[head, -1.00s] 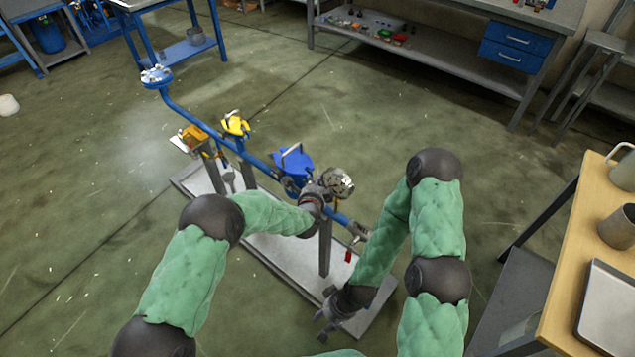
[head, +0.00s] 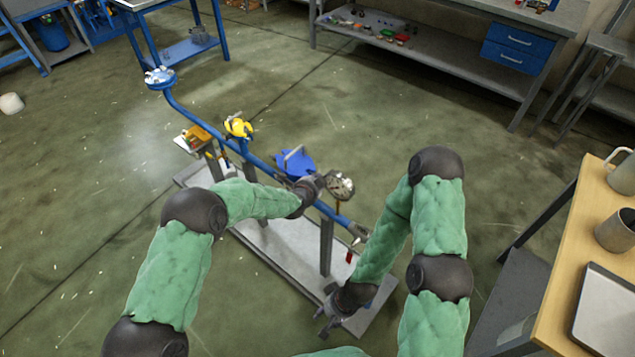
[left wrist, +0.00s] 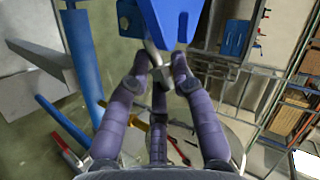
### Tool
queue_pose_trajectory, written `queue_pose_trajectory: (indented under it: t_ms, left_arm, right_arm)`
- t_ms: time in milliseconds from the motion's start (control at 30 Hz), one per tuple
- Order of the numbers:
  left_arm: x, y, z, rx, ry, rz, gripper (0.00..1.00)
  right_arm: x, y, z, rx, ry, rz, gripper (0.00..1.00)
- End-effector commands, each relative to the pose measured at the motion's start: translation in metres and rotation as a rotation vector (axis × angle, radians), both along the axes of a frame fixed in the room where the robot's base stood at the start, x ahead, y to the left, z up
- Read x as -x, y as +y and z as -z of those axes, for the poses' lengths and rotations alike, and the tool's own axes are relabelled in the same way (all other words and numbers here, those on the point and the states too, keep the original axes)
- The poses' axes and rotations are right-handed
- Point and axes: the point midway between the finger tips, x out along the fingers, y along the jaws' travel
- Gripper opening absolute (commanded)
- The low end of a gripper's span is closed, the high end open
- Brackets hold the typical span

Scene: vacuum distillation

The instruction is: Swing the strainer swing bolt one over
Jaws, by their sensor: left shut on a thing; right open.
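The strainer shows as a blue body with a blue lid (head: 299,163) on the blue pipe, and its blue underside or flange (left wrist: 165,20) fills the top of the left wrist view. A grey metal swing bolt (left wrist: 156,58) hangs at that blue part, tilted. My left gripper (left wrist: 157,76) is shut on the bolt's lower end, with its fingers on both sides. In the head view my left wrist hides the fingertips and the bolt. My right gripper (head: 329,316) is open and empty, low at the near end of the skid, away from the strainer.
A round gauge (head: 341,185) stands close to my left wrist. A yellow-topped valve (head: 238,126) and an orange part (head: 196,136) sit further along the blue pipe (head: 190,118). A wooden table (head: 565,262) with mugs and a tray is at the right.

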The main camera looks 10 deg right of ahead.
Motion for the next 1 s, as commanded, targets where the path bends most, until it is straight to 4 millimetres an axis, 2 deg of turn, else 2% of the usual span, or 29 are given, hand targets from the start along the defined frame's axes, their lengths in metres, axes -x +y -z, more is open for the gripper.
queue_pose_trajectory:
  t_ms: [33, 167, 200, 233, 700, 867, 1000]
  left_arm:
    - [0.004, 0.001, 0.007, -0.004, 0.014, 0.001, 0.00]
    - [0.004, 0.001, 0.007, -0.004, 0.014, 0.001, 0.00]
    - [0.004, 0.001, 0.007, -0.004, 0.014, 0.001, 0.32]
    - [0.004, 0.001, 0.007, -0.004, 0.013, 0.002, 0.40]
    - [0.002, -0.001, 0.003, -0.016, -0.018, 0.001, 0.40]
    - [0.004, -0.003, 0.008, -0.068, -0.083, 0.003, 0.40]
    - [0.006, -0.005, 0.016, -0.144, -0.180, 0.003, 0.40]
  right_arm:
    - [0.000, 0.000, 0.000, 0.000, 0.000, 0.000, 0.45]
    - [0.000, 0.000, 0.000, 0.000, 0.000, 0.000, 0.45]
    - [0.000, 0.000, 0.000, 0.000, 0.000, 0.000, 0.45]
    - [0.000, 0.000, 0.000, 0.000, 0.000, 0.000, 0.45]
    - [0.000, 0.000, 0.000, 0.000, 0.000, 0.000, 0.45]
    - [0.000, 0.000, 0.001, 0.000, 0.000, 0.000, 0.45]
    - [0.000, 0.000, 0.010, 0.000, 0.000, 0.000, 0.45]
